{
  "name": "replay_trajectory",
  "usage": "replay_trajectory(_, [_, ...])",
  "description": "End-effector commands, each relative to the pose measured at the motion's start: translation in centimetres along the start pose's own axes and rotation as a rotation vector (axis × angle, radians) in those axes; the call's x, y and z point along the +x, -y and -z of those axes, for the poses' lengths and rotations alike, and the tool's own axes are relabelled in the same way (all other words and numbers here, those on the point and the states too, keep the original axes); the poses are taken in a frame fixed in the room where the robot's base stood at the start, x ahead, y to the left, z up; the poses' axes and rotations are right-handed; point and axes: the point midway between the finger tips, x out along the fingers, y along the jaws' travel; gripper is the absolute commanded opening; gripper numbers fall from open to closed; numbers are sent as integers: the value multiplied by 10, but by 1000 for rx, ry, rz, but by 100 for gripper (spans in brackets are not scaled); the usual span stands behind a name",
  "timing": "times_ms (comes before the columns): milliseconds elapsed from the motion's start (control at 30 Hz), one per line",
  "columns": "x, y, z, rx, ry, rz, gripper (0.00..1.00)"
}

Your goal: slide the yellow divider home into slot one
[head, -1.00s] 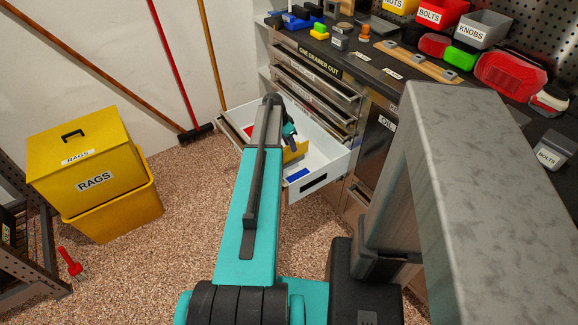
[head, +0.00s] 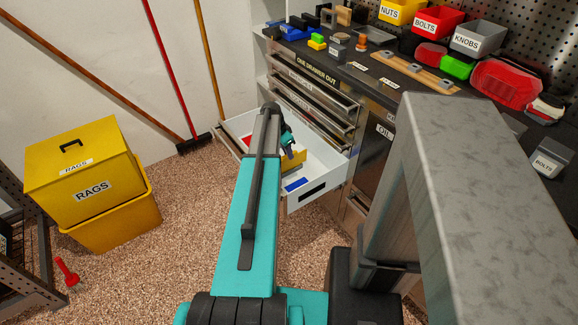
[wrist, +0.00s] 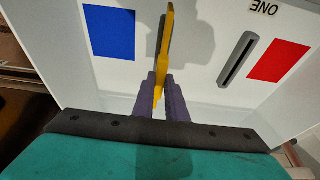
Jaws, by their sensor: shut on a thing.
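The yellow divider (wrist: 166,45) is a thin upright plate, seen nearly edge-on in the wrist view. My gripper (wrist: 161,88) is shut on it with its purple fingers. In the head view the divider (head: 293,159) shows inside the open white drawer (head: 316,192), partly behind my arm. A narrow dark slot (wrist: 238,60) with a grey rim lies on the drawer floor to the right of the divider, apart from it. An upside-down label ONE (wrist: 264,8) is near the slot. The divider's lower edge and its height above the floor are hard to tell.
A red patch (wrist: 279,60) lies right of the slot and a blue patch (wrist: 109,32) left of the divider. Shut drawers (head: 312,100) rise above the open one. A yellow RAGS bin (head: 92,185) stands left on the floor.

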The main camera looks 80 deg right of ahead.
Motion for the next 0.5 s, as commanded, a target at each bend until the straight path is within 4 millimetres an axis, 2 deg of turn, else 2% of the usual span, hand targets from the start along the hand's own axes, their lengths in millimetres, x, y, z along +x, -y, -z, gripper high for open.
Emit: replay_trajectory(500, [-6, 0, 2, 0, 0, 0, 0])
